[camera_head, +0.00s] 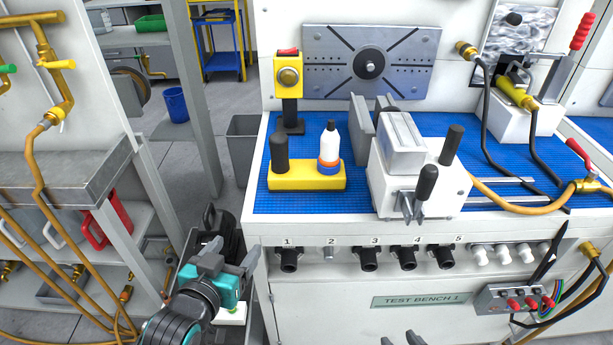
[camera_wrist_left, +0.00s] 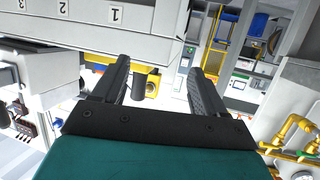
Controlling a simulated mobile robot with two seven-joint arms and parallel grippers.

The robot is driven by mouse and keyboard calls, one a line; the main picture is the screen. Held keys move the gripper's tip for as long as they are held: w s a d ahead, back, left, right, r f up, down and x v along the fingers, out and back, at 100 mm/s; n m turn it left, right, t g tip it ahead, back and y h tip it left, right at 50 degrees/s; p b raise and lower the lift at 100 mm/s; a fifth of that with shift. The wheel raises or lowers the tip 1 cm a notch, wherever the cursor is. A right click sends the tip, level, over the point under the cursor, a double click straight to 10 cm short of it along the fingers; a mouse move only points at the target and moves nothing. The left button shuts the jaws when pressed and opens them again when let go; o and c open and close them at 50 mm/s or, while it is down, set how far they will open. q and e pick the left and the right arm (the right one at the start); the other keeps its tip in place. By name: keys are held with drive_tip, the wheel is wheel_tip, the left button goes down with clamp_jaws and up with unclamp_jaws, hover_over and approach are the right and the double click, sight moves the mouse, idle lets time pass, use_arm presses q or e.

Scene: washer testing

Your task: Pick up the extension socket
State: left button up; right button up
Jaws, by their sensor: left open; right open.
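Several black sockets sit in a row under the bench's front edge, at the numbers 1 (camera_head: 289,259), 3 (camera_head: 369,258), 4 (camera_head: 408,257) and 5 (camera_head: 446,257). A small metal piece (camera_head: 328,253) is at number 2. I cannot tell which one is the extension socket. My left gripper (camera_head: 228,252) is open and empty, left of socket 1 and apart from it.
A yellow block (camera_head: 307,182) on the blue mat (camera_head: 317,201) holds a black cylinder (camera_head: 280,152) and a white bottle (camera_head: 329,144). A clamp machine (camera_head: 403,184) stands to the right. A grey bin (camera_head: 242,147) and shelving (camera_head: 80,185) are left of the bench.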

sight(282, 136)
use_arm(q)
drive_tip(key=w+d+r+t+b, duration=0.1)
drive_tip(key=w+d+r, duration=0.1)
drive_tip(key=w, duration=0.3)
drive_tip(key=w+d+r+t+h+b, duration=0.1)
drive_tip(key=w+d+r, duration=0.1)
drive_tip(key=w+r, duration=0.3)
drive_tip(key=w+d+r+t+h+b, duration=0.1)
drive_tip(key=w+d+r, duration=0.1)
drive_tip(key=w+r, duration=0.2)
drive_tip(key=shift+w+d+r+m, duration=0.2)
drive_tip(key=shift+w+m, duration=0.2)
drive_tip(key=shift+w, duration=0.2)
drive_tip(key=shift+f+b+x, duration=0.2)
drive_tip(key=shift+b+x, duration=0.25)
drive_tip(key=shift+x, duration=2.25)
drive_tip(key=shift+w+d, duration=0.25)
drive_tip(key=shift+w, duration=0.25)
clamp_jaws()
drive_tip(key=shift+r, duration=0.2)
